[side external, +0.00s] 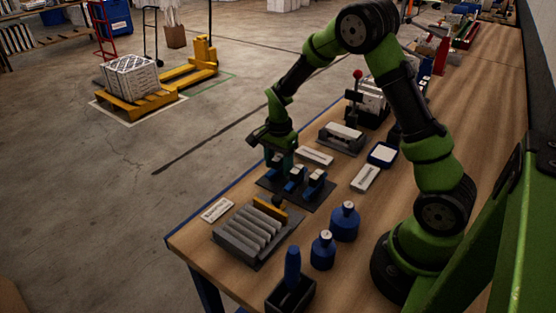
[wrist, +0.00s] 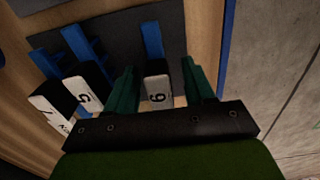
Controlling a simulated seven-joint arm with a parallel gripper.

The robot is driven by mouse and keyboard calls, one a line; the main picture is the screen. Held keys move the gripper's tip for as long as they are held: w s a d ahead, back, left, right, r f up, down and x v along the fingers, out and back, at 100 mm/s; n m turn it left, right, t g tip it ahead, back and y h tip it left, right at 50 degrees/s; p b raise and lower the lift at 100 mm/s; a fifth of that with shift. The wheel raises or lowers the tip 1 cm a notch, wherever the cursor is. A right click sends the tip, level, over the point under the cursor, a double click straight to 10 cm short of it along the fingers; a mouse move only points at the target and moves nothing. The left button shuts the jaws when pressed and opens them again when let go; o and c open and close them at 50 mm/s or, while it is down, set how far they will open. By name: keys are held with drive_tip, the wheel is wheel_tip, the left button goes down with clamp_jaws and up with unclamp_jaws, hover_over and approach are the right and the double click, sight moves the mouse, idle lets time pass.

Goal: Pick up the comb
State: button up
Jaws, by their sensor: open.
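No tool is labelled as the comb; several blue tools with white, numbered end blocks lie side by side on a dark mat (side external: 312,205). In the wrist view, one tool (wrist: 157,86) with a 9 or 6 on its white face sits between the green fingers of my gripper (wrist: 160,68). The fingers are open, with a gap visible on its left; contact on the right is unclear. Two more such tools, a middle one (wrist: 89,92) and a left one (wrist: 52,104), lie outside the left finger. In the side view my gripper (side external: 279,158) is low at the mat's far end and partly hides a tool.
A grey slotted rack (side external: 244,240) stands before the mat, with a white label plate (side external: 217,210) beside it. Blue bottles (side external: 344,222) (side external: 323,250) and a blue-handled tool in a black holder (side external: 292,270) stand nearby. The table edge runs close to my gripper.

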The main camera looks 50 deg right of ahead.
sight(279, 156)
clamp_jaws()
drive_tip(key=shift+r, duration=0.15)
wheel_tip(279, 156, up, 10)
drive_tip(key=shift+f, duration=0.1)
idle(0.4)
